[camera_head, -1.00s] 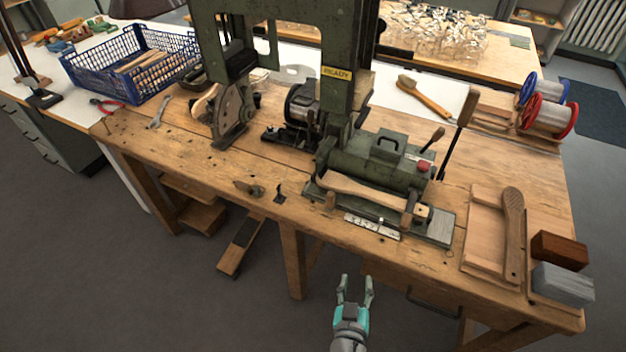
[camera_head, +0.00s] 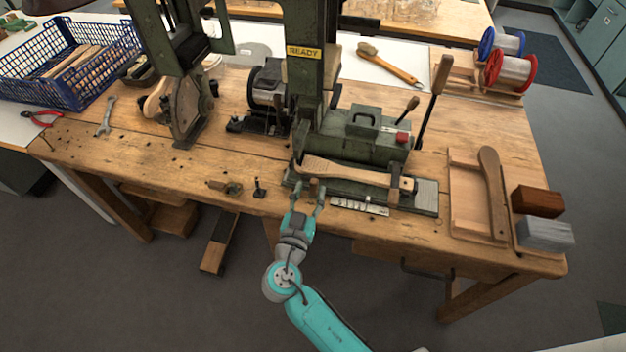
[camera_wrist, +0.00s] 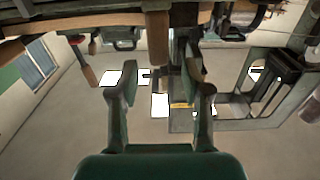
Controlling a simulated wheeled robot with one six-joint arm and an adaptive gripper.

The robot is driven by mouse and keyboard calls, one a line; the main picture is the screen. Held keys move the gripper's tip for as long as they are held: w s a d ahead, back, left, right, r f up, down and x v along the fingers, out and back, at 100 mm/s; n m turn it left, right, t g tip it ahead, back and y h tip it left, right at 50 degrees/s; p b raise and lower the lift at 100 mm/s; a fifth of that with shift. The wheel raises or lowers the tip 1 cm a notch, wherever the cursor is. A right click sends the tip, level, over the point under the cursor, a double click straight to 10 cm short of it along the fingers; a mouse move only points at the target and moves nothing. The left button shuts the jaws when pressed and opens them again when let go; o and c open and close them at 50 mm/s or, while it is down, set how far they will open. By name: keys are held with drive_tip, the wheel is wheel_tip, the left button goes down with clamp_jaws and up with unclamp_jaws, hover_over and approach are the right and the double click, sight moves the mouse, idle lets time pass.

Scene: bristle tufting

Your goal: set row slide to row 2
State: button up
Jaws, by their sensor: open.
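The green tufting machine (camera_head: 365,135) stands on the bench with a wooden brush handle (camera_head: 345,171) lying across its front. A pale numbered strip (camera_head: 360,207) is on the bench side of its bed; its digits are too small to read surely. A short wooden peg (camera_head: 314,186) stands at the left end of the bed, and another wooden peg (camera_head: 394,197) at the right. My gripper (camera_head: 308,194) is open at the left peg. In the wrist view, this peg (camera_wrist: 157,40) appears in line with the gap between my fingers (camera_wrist: 160,85). I cannot tell whether they touch it.
A tall lever (camera_head: 433,95) and a red button (camera_head: 403,137) are at the machine's right. A wooden tray (camera_head: 465,225) and two blocks lie further right. A small black stand (camera_head: 260,189) sits left of my gripper. Floor before the bench is clear.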

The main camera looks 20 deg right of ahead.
sight(313, 185)
drive_tip(key=shift+x, duration=2.05)
clamp_jaws()
